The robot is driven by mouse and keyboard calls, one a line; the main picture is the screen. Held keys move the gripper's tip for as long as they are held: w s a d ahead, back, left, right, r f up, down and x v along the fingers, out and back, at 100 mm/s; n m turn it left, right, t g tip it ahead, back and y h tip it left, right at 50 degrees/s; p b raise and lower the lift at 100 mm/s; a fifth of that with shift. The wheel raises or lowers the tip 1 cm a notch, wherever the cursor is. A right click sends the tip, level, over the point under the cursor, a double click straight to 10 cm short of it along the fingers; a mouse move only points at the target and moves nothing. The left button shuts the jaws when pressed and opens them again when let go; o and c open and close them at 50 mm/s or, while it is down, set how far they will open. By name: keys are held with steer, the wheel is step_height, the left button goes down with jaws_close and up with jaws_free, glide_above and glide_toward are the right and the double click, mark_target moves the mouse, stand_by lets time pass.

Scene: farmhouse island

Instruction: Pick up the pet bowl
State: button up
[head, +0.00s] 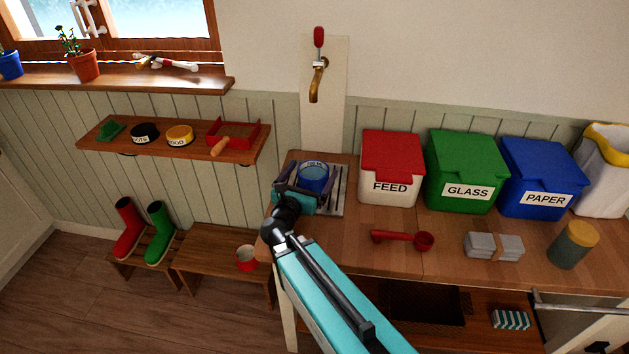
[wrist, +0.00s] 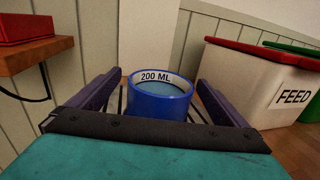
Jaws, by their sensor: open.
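A blue round bowl (head: 313,182), which I take for the pet bowl, stands upright on a grey ribbed drainer (head: 338,200) below the brass tap. In the wrist view the bowl (wrist: 158,106) has a white inner band marked "200 ML" and holds what looks like water. My gripper (head: 311,173) is open, with its fingers on either side of the bowl. In the wrist view, the gripper's fingertips (wrist: 160,82) show a gap to the bowl on both sides. The bowl's lower front is hidden by my gripper.
The tap (head: 317,78) is above and behind the bowl. A red-lidded FEED bin (head: 391,165) stands close on the right, then green and blue bins. A red scoop (head: 402,238) lies on the counter in front. A wall shelf (head: 192,147) is at left.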

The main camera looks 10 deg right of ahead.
mark_target(319, 162)
steer(key=shift+p+x, duration=0.8)
steer(key=shift+x, duration=1.8)
steer(key=shift+d, duration=0.1)
steer(key=c, duration=1.5)
steer(key=shift+r, duration=0.15)
